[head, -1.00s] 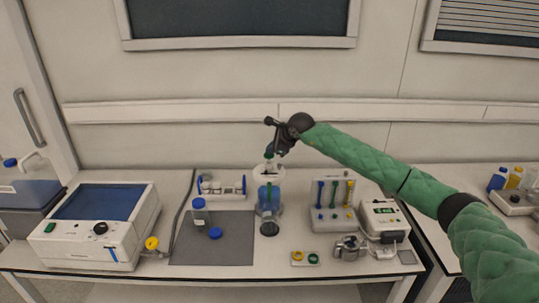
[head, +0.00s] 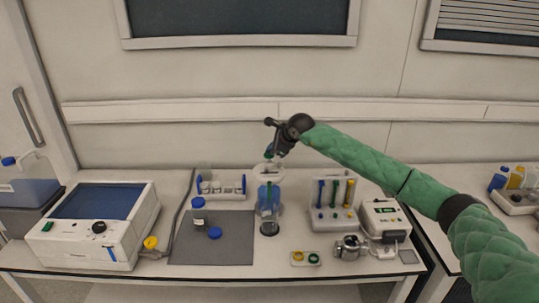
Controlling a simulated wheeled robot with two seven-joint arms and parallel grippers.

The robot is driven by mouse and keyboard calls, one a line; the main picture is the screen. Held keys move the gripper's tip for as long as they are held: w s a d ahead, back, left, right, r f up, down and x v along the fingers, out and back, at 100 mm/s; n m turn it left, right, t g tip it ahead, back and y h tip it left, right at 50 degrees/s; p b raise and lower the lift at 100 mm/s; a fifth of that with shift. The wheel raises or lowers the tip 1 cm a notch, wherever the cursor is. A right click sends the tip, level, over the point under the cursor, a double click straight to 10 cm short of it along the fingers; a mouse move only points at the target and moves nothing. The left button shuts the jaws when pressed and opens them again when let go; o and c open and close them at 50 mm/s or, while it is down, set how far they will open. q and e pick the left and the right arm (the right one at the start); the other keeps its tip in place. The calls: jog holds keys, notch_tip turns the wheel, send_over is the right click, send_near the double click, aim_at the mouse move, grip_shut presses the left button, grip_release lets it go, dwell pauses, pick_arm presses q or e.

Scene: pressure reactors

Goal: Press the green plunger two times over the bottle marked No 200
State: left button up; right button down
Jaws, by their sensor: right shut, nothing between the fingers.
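A dispenser with a blue-filled vessel (head: 268,196) stands at the middle of the bench. A small green part (head: 268,156), apparently the plunger, shows at its top. My right gripper (head: 271,151) is shut, pointing down at this green part; whether they touch I cannot tell. A clear bottle with a blue cap (head: 198,213) stands on the dark mat (head: 232,250), left of the dispenser. Its label is too small to read, so I cannot tell which bottle is No 200. A dark round piece (head: 269,229) sits at the dispenser's front. My left gripper is not in view.
A loose blue cap (head: 215,233) lies on the mat. A vial rack (head: 222,190) stands behind. A white machine (head: 92,228) fills the left. A rack of coloured pipettes (head: 333,212), a metal vessel (head: 348,246) and a small meter (head: 385,220) stand right. The front bench strip is mostly clear.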

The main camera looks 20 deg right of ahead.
jog(key=shift+f+b, duration=0.75)
jog(key=shift+b, duration=0.1)
dwell(1.0)
jog(key=shift+r, duration=1.15)
jog(key=shift+r, duration=3.05)
